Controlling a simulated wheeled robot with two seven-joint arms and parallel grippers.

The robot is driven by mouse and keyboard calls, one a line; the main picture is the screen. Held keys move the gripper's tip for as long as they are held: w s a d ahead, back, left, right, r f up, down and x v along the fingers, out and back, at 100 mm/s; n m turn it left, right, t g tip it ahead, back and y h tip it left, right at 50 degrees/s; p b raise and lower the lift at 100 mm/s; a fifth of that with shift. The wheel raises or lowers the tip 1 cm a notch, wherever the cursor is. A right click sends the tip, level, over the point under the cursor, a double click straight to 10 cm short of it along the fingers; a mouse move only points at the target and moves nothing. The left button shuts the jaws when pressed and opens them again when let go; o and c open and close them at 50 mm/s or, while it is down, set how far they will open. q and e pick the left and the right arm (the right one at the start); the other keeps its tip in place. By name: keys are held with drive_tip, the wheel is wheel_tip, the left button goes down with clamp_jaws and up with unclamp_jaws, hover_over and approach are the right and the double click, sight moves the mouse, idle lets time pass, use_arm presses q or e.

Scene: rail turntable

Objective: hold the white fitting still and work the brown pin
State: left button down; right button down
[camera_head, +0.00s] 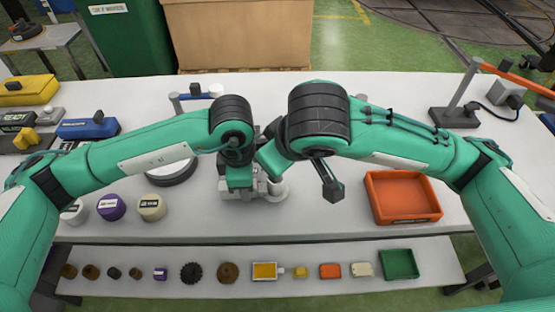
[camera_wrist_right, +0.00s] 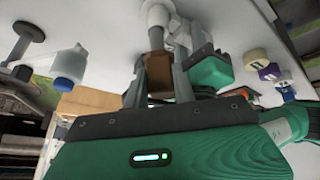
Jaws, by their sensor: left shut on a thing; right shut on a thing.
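The white fitting (camera_wrist_right: 157,14) shows at the top of the right wrist view. It also shows partly in the head view, at the white round base (camera_head: 276,191) in the table's middle. My left gripper (camera_head: 258,186) is shut on the white fitting; in the right wrist view its green body stands beside it. The brown pin (camera_wrist_right: 158,72) is between the fingers of my right gripper (camera_wrist_right: 158,82), which is shut on it. The pin's far end is close to the fitting; I cannot tell how deep it sits. My arms hide the pin in the head view.
An orange tray (camera_head: 402,220) stands to the right. Purple (camera_head: 111,207) and cream (camera_head: 151,207) cylinders are at the left front, near a dark-rimmed disc (camera_head: 172,179). A lower front shelf (camera_head: 210,255) holds several small parts. A grey stand (camera_head: 455,115) is at the back right.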

use_arm(q)
drive_tip(key=shift+s+f, duration=0.75)
drive_tip(key=shift+f, duration=0.1)
drive_tip(key=c, duration=1.1)
unclamp_jaws()
drive_tip(key=shift+o, duration=0.2)
drive_tip(key=r, duration=0.6)
drive_tip(key=w+r, duration=0.1)
drive_tip(key=r, duration=0.1)
drive_tip(key=shift+d+r, duration=0.1)
drive_tip(key=shift+r, duration=0.3)
drive_tip(key=shift+w+r, duration=0.15)
drive_tip(key=shift+r, duration=0.45)
